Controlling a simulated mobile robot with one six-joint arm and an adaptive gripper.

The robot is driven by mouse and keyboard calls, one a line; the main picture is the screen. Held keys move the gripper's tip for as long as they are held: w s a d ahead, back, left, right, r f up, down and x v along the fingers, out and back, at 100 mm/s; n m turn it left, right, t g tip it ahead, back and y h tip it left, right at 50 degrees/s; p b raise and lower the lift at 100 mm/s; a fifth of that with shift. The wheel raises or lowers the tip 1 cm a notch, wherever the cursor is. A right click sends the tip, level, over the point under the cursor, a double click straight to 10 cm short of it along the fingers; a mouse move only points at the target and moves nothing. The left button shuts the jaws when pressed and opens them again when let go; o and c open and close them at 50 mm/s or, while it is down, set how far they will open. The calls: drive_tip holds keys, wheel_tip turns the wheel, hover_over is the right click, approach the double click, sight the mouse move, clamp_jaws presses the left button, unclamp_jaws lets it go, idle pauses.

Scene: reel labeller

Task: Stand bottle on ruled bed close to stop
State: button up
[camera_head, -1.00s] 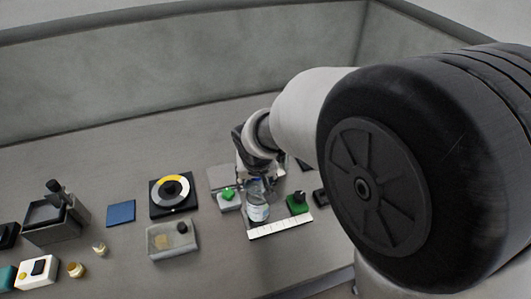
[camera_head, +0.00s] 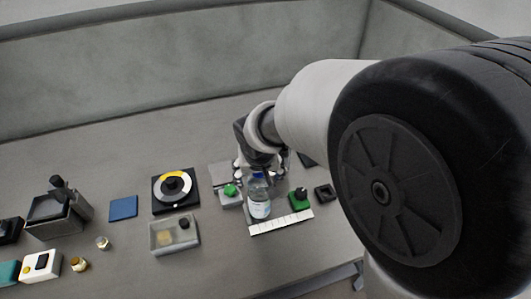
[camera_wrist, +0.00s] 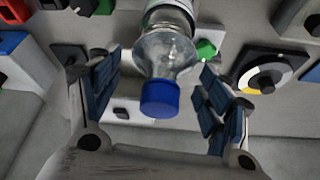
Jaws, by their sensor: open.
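The clear bottle (camera_head: 260,206) with a white label and blue cap stands upright behind the white ruled strip (camera_head: 281,223) on the bed. In the wrist view the bottle's blue cap (camera_wrist: 160,98) and clear shoulder lie between the fingers. My gripper (camera_head: 262,172) is at cap height, just behind the bottle in the head view. Its blue-padded fingers (camera_wrist: 158,92) are spread, with a gap on each side of the cap. The green block with a dark knob (camera_head: 299,200) stands just right of the bottle; I cannot tell whether it is the stop.
A grey block with a green button (camera_head: 230,194) stands left of the bottle. A black dial with a yellow and white ring (camera_head: 174,188), a clear-lidded box (camera_head: 174,235) and a blue pad (camera_head: 123,208) lie further left. A small black square part (camera_head: 324,192) lies right.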

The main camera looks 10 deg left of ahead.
drive_tip(key=p+v, duration=0.3)
drive_tip(key=v, duration=0.8)
drive_tip(key=s+d+r+m, duration=0.1)
drive_tip(key=s+d+r, duration=0.15)
drive_tip(key=d, duration=0.45)
drive_tip(key=s+d+r+m, duration=0.1)
drive_tip(key=d+r, duration=0.2)
drive_tip(key=d, duration=0.4)
drive_tip(key=s+d+m+h, duration=0.1)
drive_tip(key=s+d+m, duration=0.1)
drive_tip(key=s+d, duration=1)
drive_tip(key=shift+s+h, duration=0.3)
drive_tip(key=shift+s, duration=0.65)
